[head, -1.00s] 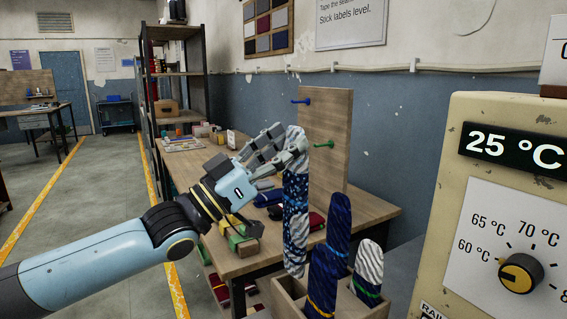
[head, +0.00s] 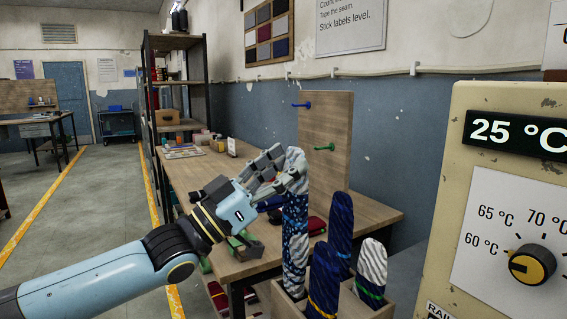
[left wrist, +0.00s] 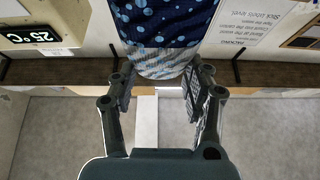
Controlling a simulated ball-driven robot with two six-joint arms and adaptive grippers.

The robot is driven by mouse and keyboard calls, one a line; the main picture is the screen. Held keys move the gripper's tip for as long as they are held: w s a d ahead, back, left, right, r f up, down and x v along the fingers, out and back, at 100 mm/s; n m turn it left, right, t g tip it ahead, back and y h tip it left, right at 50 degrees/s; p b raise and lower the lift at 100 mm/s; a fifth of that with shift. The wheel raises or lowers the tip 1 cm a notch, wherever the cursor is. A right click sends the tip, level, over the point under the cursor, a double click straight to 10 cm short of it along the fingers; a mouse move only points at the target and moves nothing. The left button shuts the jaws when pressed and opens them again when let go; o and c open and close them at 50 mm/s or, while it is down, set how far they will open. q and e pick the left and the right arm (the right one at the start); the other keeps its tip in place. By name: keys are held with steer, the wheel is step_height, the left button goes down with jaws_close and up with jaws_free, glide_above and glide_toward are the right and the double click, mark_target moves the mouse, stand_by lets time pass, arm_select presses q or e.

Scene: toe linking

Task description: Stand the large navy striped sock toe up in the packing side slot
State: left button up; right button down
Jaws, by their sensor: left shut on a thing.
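My left gripper (head: 290,178) is shut on the pale, striped toe of a long navy sock (head: 295,232) with light blue dots and white patches. The sock hangs upright, toe up, and its lower end is at the left slot of the wooden packing box (head: 378,313). I cannot tell whether it touches the slot floor. In the left wrist view the sock (left wrist: 163,25) lies between the fingertips. Two dark navy socks with diagonal stripes, one behind (head: 340,232) and one in front (head: 323,280), stand toe up in the box. My right gripper is not in view.
A white and grey striped sock (head: 371,268) stands at the box's right. A wooden peg board (head: 325,125) with blue and green pegs rises behind on the workbench (head: 375,215). A cream temperature panel (head: 500,200) stands close on the right. Folded socks lie beyond my gripper.

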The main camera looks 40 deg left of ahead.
arm_select(q)
steer(key=shift+f+b, duration=3.55)
steer(key=shift+f, duration=1.25)
steer(key=o, duration=1.5)
steer(key=shift+c, duration=0.5)
steer(key=shift+s+a+f+p, duration=0.25)
steer(key=shift+s+p, duration=0.1)
steer(key=shift+s, duration=0.15)
steer(key=p, duration=0.2)
glide_toward(288, 217)
steer(key=shift+x, duration=1)
